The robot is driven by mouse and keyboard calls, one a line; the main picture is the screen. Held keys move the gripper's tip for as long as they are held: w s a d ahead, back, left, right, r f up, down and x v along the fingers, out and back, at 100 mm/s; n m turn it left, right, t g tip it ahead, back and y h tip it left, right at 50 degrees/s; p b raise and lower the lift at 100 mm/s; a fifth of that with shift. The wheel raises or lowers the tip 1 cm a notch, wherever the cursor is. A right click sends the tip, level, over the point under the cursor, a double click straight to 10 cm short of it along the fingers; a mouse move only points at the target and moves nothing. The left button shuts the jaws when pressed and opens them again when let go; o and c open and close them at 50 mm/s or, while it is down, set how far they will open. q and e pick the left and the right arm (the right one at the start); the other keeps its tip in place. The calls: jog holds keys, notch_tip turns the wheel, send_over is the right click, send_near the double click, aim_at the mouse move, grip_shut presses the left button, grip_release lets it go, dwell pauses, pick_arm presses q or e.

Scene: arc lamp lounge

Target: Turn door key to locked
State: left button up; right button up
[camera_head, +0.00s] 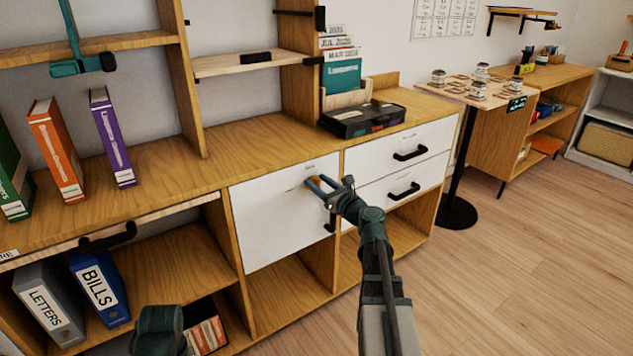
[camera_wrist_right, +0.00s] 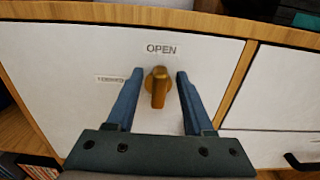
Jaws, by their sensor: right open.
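The door key (camera_wrist_right: 158,88) is a brass-coloured knob on a white cabinet door (camera_wrist_right: 60,70). Its grip stands upright, in line with the OPEN label (camera_wrist_right: 161,49) above it. A second, blurred label (camera_wrist_right: 110,79) is to its left. My right gripper (camera_wrist_right: 155,78) is open, with one blue finger on each side of the key and a gap visible on both sides. In the head view, my right gripper (camera_head: 320,186) is at the upper right of the white door (camera_head: 265,220), largely covering the key.
White drawers with black handles (camera_head: 410,153) are right of the door. A black box (camera_head: 362,118) sits on the wooden top above. Binders stand on the left, including a purple one (camera_head: 112,138).

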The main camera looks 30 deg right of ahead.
jog(key=shift+w, duration=0.65)
jog(key=shift+a, duration=0.1)
jog(key=shift+c, duration=0.3)
grip_shut()
